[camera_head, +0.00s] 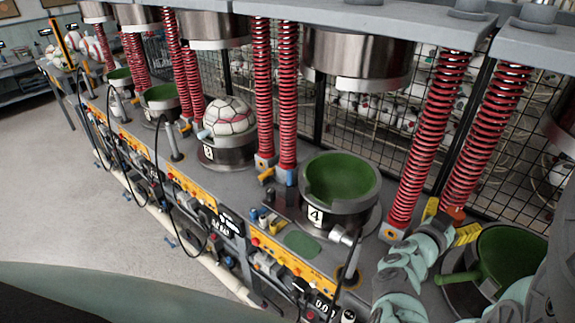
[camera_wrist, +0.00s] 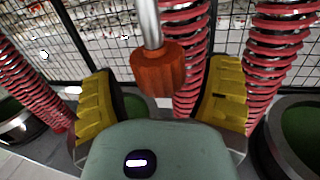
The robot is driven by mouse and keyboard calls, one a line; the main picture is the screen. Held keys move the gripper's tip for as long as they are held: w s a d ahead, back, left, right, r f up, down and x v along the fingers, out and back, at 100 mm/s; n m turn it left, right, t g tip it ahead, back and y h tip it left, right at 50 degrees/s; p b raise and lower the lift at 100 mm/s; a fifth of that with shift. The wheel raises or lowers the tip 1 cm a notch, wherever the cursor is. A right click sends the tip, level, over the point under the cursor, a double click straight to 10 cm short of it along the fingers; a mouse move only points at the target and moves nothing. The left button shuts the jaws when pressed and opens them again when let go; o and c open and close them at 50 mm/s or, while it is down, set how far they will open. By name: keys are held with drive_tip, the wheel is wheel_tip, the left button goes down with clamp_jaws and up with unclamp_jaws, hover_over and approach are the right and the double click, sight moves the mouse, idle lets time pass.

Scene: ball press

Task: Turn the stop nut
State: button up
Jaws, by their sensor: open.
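The stop nut (camera_wrist: 158,68) is an orange-red ribbed knob at the lower end of a grey rod in the wrist view. My gripper (camera_wrist: 163,80) is open, with one yellow finger pad on each side of the nut. Both pads appear apart from the nut, with a gap on each side. In the head view my gripper (camera_head: 450,221) is at the lower right, beside the foot of a red spring. A small orange-red part of the nut (camera_head: 456,213) shows between the yellow pads there; the rest is hidden.
Red springs (camera_head: 425,140) stand close around my gripper. A green-lined cup marked 4 (camera_head: 340,190) is to its left, and another green cup (camera_head: 505,255) is to its right. A black wire fence (camera_head: 500,165) stands behind. A ball (camera_head: 230,118) sits in cup 3.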

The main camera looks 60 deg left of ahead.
drive_tip(key=shift+w+a, duration=0.15)
drive_tip(key=shift+w, duration=0.25)
drive_tip(key=shift+o, duration=0.2)
drive_tip(key=c, duration=1.2)
